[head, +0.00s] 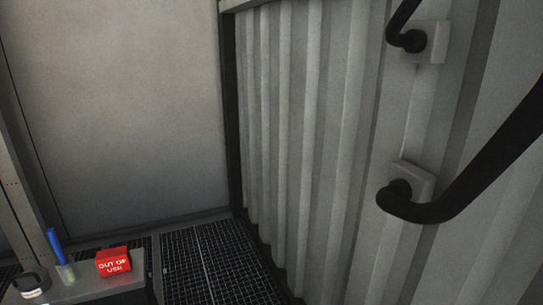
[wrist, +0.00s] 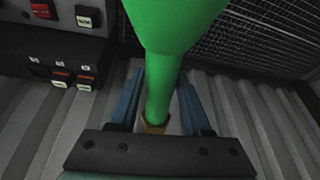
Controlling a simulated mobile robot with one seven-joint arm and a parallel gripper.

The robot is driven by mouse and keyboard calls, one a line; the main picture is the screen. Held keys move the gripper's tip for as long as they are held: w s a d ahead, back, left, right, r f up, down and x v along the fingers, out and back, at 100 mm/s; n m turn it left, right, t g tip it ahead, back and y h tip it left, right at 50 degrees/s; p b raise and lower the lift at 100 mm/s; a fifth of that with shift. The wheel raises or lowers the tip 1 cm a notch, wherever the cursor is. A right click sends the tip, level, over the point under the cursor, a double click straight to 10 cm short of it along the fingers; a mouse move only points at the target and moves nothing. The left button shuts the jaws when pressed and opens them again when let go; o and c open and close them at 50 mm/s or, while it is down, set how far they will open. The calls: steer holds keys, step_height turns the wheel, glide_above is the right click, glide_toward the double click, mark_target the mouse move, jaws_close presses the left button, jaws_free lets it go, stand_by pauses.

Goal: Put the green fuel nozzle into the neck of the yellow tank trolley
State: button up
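The green fuel nozzle (wrist: 165,80) fills the upper middle of the wrist view, wide at the top and narrowing to a tube with a brass-coloured end (wrist: 154,124). The blue fingers of my gripper (wrist: 161,82) stand on either side of the tube, their tips close against it. They appear shut on it. The exact contact is hard to see. My gripper and the nozzle are not in the head view. The yellow tank trolley and its neck are in neither view.
In the head view, a grey ledge (head: 85,288) bears a red "OUT OF USE" block (head: 114,261) and a blue pen-like thing (head: 54,242). Black bars (head: 450,205) stand out from the corrugated wall (head: 310,120). Dark floor grating (head: 215,260) is clear. The wrist view shows a dark switch panel (wrist: 25,58).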

jaws_close()
steer(key=shift+r, duration=0.1)
step_height(320, 180, up, 12)
steer(key=p, duration=1.1)
steer(key=shift+f, duration=0.2)
